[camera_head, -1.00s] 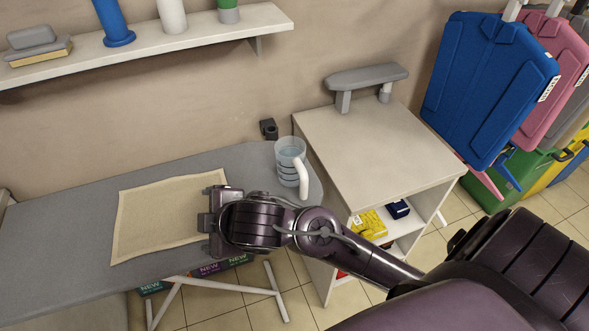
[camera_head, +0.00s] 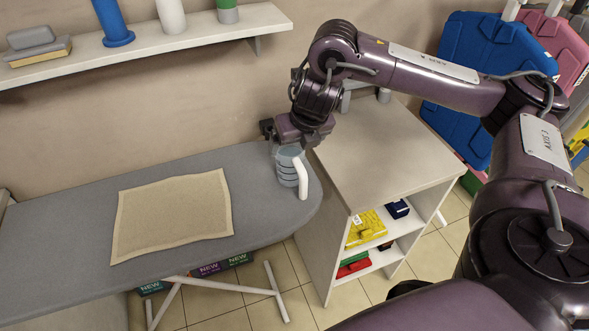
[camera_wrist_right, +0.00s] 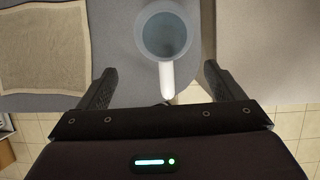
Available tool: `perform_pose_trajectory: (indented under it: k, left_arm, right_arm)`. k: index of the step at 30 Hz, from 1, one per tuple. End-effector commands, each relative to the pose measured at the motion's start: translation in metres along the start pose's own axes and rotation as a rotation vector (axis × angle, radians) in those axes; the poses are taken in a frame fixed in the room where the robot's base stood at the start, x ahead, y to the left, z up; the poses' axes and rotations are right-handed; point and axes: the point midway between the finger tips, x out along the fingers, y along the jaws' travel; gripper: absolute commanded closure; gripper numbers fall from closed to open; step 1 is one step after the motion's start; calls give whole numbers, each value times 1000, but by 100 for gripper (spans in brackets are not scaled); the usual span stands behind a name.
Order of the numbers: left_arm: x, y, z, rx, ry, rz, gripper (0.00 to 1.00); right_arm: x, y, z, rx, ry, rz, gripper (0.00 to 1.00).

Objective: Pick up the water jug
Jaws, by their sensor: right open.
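The water jug (camera_head: 287,172) is a translucent grey-blue cup with a white handle. It stands upright at the right end of the grey ironing board (camera_head: 70,225). My right gripper (camera_head: 290,148) is above the jug and hides its top in the head view. In the right wrist view the jug (camera_wrist_right: 166,38) is seen from above, with its handle pointing toward the gripper. The open fingers of the right gripper (camera_wrist_right: 165,85) are to either side of the handle, and nothing is visibly gripped. My left gripper is not in view.
A beige cloth (camera_head: 172,215) lies on the board. A white cabinet (camera_head: 385,160) with boxes on its shelves stands right of the jug. A wall shelf (camera_head: 180,42) is above the board. Blue and pink cases (camera_head: 480,75) are at the right.

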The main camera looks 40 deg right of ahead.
Motion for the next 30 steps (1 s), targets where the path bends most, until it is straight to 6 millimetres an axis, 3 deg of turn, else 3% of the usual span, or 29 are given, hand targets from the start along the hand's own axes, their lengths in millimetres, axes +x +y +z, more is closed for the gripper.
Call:
perform_pose_trajectory:
  k: [14,18,27,30]
  left_arm:
    - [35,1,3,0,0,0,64]
    - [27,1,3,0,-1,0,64]
    - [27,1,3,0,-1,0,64]
    - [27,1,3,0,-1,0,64]
  right_arm:
    - [58,-9,-1,3,10,-9,12]
    - [70,-8,2,2,7,-8,12]
    - [76,-8,2,2,4,-7,12]
    - [76,-8,2,2,4,-7,25]
